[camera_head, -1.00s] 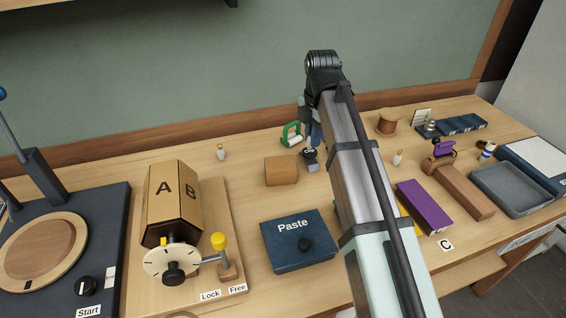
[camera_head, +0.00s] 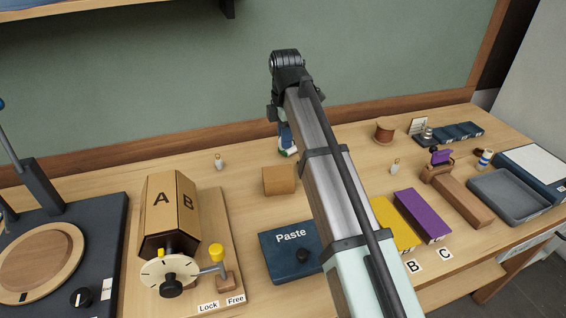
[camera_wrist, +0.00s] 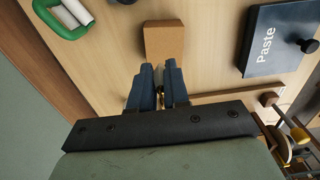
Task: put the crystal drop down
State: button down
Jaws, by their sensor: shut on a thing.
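My gripper (camera_wrist: 159,82) is shut, its two blue fingers close together, on a small pale thing with a gold-coloured part, which looks like the crystal drop (camera_wrist: 158,73). The fingers hide most of it. In the head view my gripper (camera_head: 286,146) shows only partly beside my arm, over the back of the bench left of centre; the drop cannot be made out there. In the wrist view the fingertips point toward a brown block (camera_wrist: 163,40). Whether the drop touches the bench cannot be told.
Two small drop-like pieces stand on the bench, one at left (camera_head: 219,162) and one at right (camera_head: 395,167). A blue Paste box (camera_head: 288,254) and hexagonal A/B drum (camera_head: 168,210) are in front. A green frame (camera_wrist: 62,18) lies close by. Bare wood surrounds the brown block.

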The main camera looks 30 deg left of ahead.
jog(key=shift+f, duration=3.85)
jog(key=c, duration=1.1)
grip_release()
jog(key=shift+f, duration=0.1)
notch_tip(320, 180, up, 12)
jog(key=shift+r, duration=0.15)
jog(key=shift+o, duration=0.2)
